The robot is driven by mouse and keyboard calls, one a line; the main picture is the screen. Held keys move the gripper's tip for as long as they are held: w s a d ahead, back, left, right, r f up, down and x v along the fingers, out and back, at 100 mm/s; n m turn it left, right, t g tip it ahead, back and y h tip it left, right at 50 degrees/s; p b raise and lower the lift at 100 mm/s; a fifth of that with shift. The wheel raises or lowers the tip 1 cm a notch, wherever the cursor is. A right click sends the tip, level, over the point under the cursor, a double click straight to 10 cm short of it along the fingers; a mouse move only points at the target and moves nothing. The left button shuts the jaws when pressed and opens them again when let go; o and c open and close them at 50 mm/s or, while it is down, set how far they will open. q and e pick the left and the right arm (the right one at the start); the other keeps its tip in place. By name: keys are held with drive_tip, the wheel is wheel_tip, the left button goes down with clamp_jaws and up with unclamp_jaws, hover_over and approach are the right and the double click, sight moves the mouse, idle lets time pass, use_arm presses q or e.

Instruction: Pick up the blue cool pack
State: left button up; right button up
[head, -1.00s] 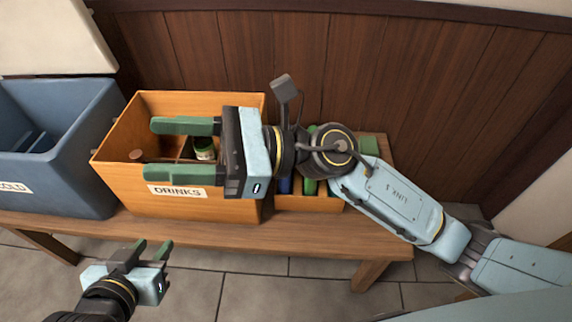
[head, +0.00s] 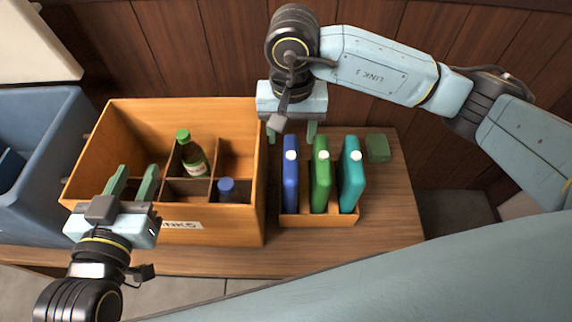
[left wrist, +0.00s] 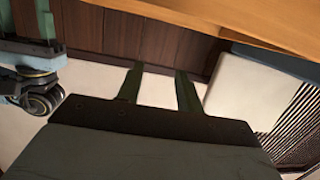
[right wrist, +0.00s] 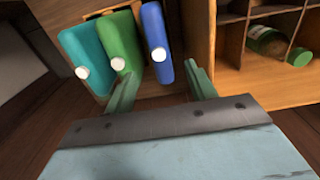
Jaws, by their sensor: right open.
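The blue cool pack (head: 290,178) stands upright in a small wooden rack (head: 318,219), leftmost of three packs in the head view. It has a white cap and also shows in the right wrist view (right wrist: 156,32), ahead of the fingers. My right gripper (head: 292,136) is open and empty at the far end of the blue pack, in the head view; its fingers show in the right wrist view (right wrist: 161,84). My left gripper (head: 133,182) is open over the front left part of the drinks box, with nothing seen between its fingers.
A green pack (head: 320,175) and a teal pack (head: 351,178) stand beside the blue one. The wooden drinks box (head: 255,215), left of the rack, holds a green bottle (head: 194,158) and a blue-capped bottle (head: 228,188). A small green block (head: 377,148) lies right of the rack.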

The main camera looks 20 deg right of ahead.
sight(291, 156)
drive_tip(key=f, duration=0.2)
drive_tip(key=f+b, duration=0.1)
drive_tip(key=f, duration=0.1)
drive_tip(key=f+b, duration=0.1)
drive_tip(key=f, duration=0.1)
drive_tip(key=shift+s+f, duration=0.35)
drive_tip(key=shift+f, duration=0.35)
wheel_tip(291, 156, down, 5)
drive_tip(key=shift+r+b, duration=0.2)
drive_tip(key=shift+b, duration=1.05)
use_arm(q)
drive_tip(key=s+r+t+h, duration=0.3)
drive_tip(key=s+r+t, duration=0.1)
drive_tip(key=r+t, duration=0.6)
drive_tip(key=shift+d+r, duration=0.4)
drive_tip(key=shift+r, duration=0.5)
use_arm(e)
drive_tip(key=shift+f, duration=0.35)
drive_tip(key=shift+c, duration=0.3)
drive_tip(key=shift+w, duration=0.1)
clamp_jaws()
